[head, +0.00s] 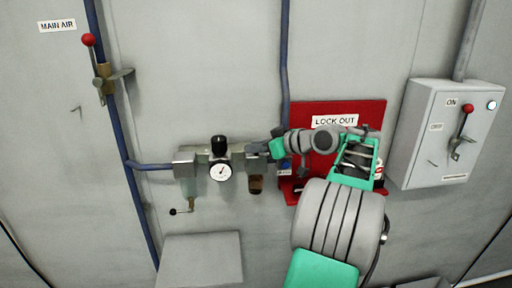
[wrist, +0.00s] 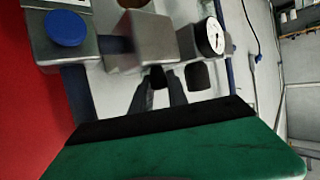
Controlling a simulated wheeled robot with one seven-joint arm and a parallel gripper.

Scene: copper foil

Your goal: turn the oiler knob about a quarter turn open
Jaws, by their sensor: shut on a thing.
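The oiler is the right-hand unit of the air-service row on the wall, with an amber bowl (head: 256,185) below its grey block. The block (wrist: 140,40) shows close up in the wrist view. The small dark oiler knob (wrist: 158,79) sticks out of the block between my fingertips. My gripper (head: 262,149) reaches in from the right, over the top of the oiler. In the wrist view my gripper (wrist: 157,90) has its two dark fingers closed on the knob's sides. In the head view my fingers hide the knob, and its turn angle cannot be read.
A regulator with a black knob (head: 218,144) and a round gauge (head: 221,171) sits just left of the oiler. A block with a blue button (wrist: 67,28) lies on its other side. A red lockout board (head: 340,107) and grey switch box (head: 440,140) are to the right.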

